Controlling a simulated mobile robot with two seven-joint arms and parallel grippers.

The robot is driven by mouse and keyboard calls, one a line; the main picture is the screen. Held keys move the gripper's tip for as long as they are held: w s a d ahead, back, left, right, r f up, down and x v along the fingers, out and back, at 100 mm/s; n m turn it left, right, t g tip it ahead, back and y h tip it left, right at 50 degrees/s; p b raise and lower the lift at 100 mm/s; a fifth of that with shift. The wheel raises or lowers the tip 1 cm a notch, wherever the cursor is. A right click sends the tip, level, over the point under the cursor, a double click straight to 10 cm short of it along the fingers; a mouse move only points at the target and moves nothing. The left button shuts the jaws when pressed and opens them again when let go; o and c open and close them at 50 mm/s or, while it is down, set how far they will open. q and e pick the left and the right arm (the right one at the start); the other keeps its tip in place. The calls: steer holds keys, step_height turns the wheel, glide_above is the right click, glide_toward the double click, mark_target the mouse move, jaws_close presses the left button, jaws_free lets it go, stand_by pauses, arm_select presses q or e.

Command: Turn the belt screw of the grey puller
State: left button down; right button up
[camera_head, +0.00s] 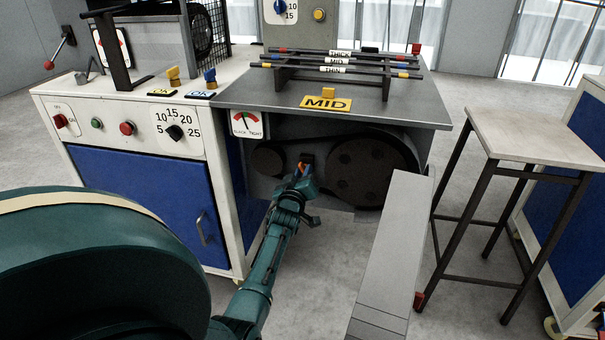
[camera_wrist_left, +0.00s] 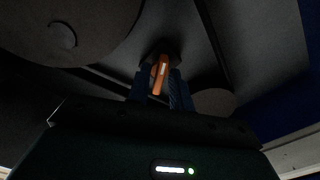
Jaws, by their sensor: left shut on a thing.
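The grey puller (camera_head: 440,104) has an open front under its top, with a dark belt around a small pulley (camera_head: 268,160) and a large pulley (camera_head: 362,172). The orange belt screw (camera_head: 299,168) sits between the two pulleys. My left gripper (camera_head: 304,175) reaches in from below and is shut on the screw. In the left wrist view the orange screw (camera_wrist_left: 160,72) stands between the blue fingers of my left gripper (camera_wrist_left: 160,88), with a white mark on it. The slack/tight gauge (camera_head: 246,124) is left of the pulleys. My right gripper is not in view.
A yellow MID sign (camera_head: 327,103) and a rack of labelled rods (camera_head: 340,67) stand on top. A control panel (camera_head: 130,127) with a dial is at left. A light grey slab (camera_head: 392,250) stands right of my arm. A stool-like table (camera_head: 540,132) stands farther right.

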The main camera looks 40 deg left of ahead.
arm_select(q)
steer(key=shift+r, duration=0.1)
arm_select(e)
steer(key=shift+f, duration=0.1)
arm_select(q)
steer(key=c, duration=1.5)
jaws_free()
steer(key=shift+s, duration=0.1)
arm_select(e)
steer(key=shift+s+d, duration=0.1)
